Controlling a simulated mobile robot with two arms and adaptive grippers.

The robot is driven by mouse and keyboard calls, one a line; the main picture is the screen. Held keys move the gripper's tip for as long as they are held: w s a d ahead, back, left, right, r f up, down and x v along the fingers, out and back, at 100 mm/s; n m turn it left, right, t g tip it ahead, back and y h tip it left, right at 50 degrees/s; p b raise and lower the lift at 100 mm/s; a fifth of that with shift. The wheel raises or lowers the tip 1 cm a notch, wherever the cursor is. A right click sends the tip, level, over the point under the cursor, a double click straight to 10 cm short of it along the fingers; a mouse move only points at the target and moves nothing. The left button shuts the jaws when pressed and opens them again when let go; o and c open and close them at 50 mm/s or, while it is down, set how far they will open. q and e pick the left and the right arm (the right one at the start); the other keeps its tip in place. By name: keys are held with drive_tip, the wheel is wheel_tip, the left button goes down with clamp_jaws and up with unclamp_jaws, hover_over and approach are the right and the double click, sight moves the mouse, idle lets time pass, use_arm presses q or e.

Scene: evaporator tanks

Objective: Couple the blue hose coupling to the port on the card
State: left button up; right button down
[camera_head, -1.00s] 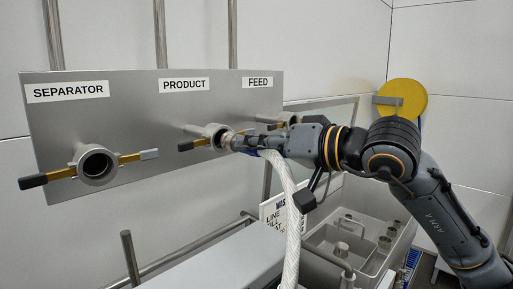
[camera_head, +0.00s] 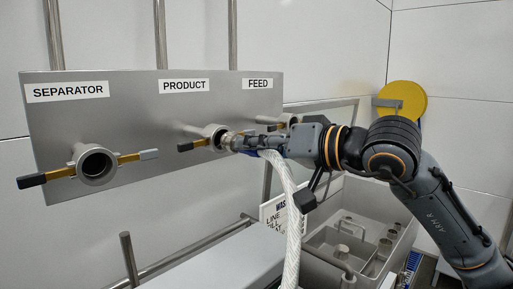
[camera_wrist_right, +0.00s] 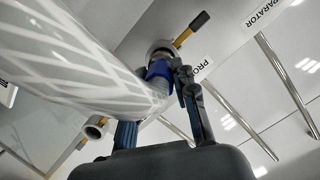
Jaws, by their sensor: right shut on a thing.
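The blue hose coupling (camera_head: 250,153) is on the end of a white braided hose (camera_head: 291,225). My right gripper (camera_head: 262,144) is shut on it. Its metal front end is at the mouth of the PRODUCT port (camera_head: 213,134); I cannot tell if it is seated. In the right wrist view, the blue coupling (camera_wrist_right: 159,69) lines up close against the port (camera_wrist_right: 160,48), beside a gripper finger; the hose hides much. The card (camera_head: 272,214) is partly covered by the hose, and the readable part shows no port name. My left gripper is not in view.
The steel panel also carries the SEPARATOR port (camera_head: 96,164) at left, open, with a yellow-and-black handle, and the FEED port (camera_head: 291,118), partly behind my gripper. A grey sink or tray unit (camera_head: 350,240) and pipe rails stand below. A yellow disc (camera_head: 405,98) is on the right wall.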

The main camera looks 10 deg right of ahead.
drive_tip(key=shift+r+p+x, duration=0.15)
drive_tip(key=shift+x, duration=0.75)
drive_tip(key=shift+r+p+x, duration=0.15)
drive_tip(key=shift+x, duration=0.7)
drive_tip(key=c, duration=1)
unclamp_jaws()
drive_tip(key=shift+w, duration=0.2)
drive_tip(key=v, duration=1.2)
